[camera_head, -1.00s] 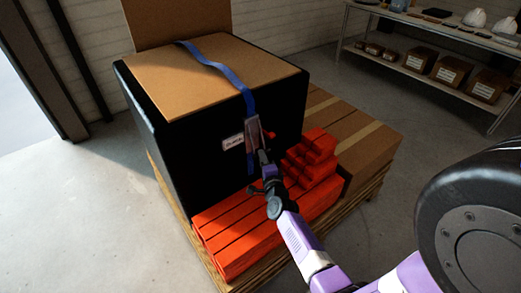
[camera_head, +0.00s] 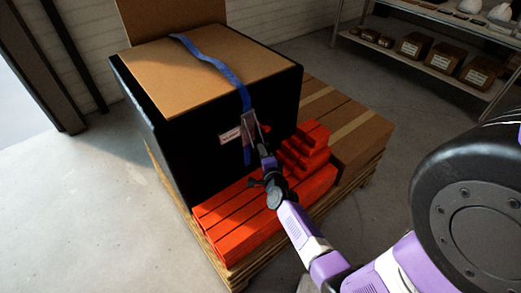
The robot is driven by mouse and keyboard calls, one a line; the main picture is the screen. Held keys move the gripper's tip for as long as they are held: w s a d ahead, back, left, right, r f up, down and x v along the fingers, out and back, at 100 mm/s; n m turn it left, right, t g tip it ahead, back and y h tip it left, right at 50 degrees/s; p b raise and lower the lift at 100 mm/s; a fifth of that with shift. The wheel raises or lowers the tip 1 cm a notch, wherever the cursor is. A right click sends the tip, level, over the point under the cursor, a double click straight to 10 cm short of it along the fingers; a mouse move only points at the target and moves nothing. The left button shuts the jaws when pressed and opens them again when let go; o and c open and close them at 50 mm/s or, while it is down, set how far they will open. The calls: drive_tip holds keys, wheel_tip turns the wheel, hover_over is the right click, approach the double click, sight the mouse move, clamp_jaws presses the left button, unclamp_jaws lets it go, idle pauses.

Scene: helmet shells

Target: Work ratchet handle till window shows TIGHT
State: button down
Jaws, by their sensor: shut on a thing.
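A blue strap (camera_head: 212,60) runs over the top of a black crate with a cardboard lid and down its front side. A metal ratchet (camera_head: 250,122) sits on the strap at that side. My gripper (camera_head: 263,147) is shut on the ratchet handle, just below the ratchet body; the arm hides much of the handle. A small pale window (camera_head: 230,136) shows left of the ratchet, with lettering too small to read.
Orange-red blocks (camera_head: 240,213) lie stacked on the wooden pallet below the ratchet, close under my arm. Brown cartons (camera_head: 345,125) stand to the right. A shelf (camera_head: 430,65) with boxes and helmets is at the back right. The floor at left is clear.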

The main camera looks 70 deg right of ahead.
drive_tip(key=s+a+r+p, duration=0.2)
drive_tip(key=s+r+p, duration=0.1)
drive_tip(key=r+p, duration=0.3)
drive_tip(key=shift+r+p, duration=0.4)
drive_tip(key=shift+r, duration=0.85)
drive_tip(key=shift+a, duration=0.1)
drive_tip(key=c, duration=1.5)
unclamp_jaws()
drive_tip(key=shift+o, duration=0.9)
drive_tip(key=shift+f, duration=0.15)
drive_tip(key=shift+s+f, duration=0.1)
drive_tip(key=shift+s, duration=0.05)
